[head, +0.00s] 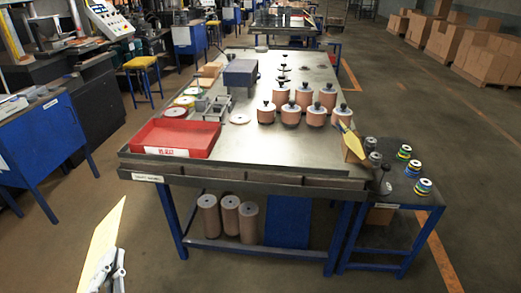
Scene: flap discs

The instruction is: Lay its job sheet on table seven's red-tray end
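My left gripper (110,264) is at the lower left, in front of the table and apart from it. Its fingers are closed on the lower part of a yellow job sheet (104,232), held upright and tilted. The table (240,150) has a small white label (147,177) at its front left edge, too small to read surely. The red tray (176,138) sits at the table's near left end, with a white label on its front. My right gripper is not in view.
Several copper-coloured cylinders (291,114) with dark knobs stand on the table's right half. A yellow card (350,138) leans at the right edge, beside a small side table (400,190) with coloured disc stacks. The table top right of the tray is clear. A blue bench (45,140) stands left.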

